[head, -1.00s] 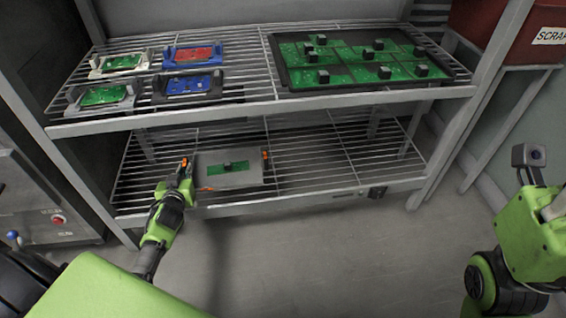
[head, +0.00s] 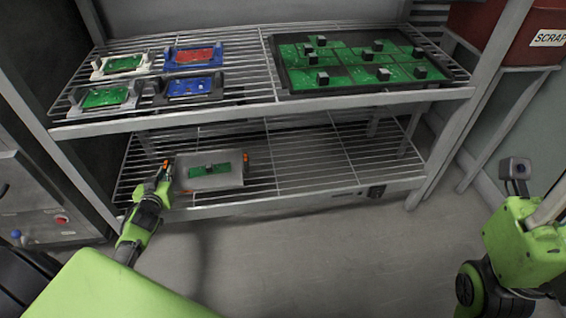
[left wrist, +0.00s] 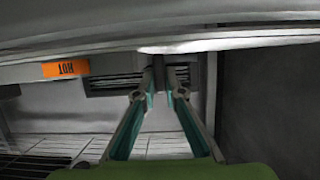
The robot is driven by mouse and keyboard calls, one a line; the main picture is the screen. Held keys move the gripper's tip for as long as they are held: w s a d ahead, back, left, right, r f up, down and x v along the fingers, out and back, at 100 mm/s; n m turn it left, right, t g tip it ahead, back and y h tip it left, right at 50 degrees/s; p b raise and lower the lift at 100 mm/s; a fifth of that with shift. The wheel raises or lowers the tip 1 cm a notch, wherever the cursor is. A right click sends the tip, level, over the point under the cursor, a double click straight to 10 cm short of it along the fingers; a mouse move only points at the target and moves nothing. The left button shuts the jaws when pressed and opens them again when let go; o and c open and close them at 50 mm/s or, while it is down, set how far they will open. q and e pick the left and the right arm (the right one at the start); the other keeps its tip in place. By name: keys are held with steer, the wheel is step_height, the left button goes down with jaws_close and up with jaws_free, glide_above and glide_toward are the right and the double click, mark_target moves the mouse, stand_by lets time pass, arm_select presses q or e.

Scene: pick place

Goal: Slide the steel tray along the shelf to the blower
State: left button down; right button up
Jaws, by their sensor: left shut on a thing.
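The steel tray (head: 210,184) lies on the left part of the lower wire shelf. A green circuit board (head: 202,171) with a small dark block on it sits in the tray. Orange tags show at the tray's ends. My left gripper (head: 166,171) is shut on the tray's left end. In the left wrist view its fingers (left wrist: 166,72) come together at a grey edge, beside an orange HOT label (left wrist: 66,69). What they grip there is partly hidden. I cannot pick out the blower for sure. My right gripper is out of view.
The lower wire shelf (head: 300,165) is clear right of the tray. The upper shelf holds several board fixtures (head: 190,88) and a large black tray (head: 290,86). Shelf posts stand at both ends.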

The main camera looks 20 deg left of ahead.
arm_select(q)
steer(key=shift+s+a, duration=0.45)
steer(key=shift+a, duration=0.2)
steer(key=c, duration=2)
jaws_free()
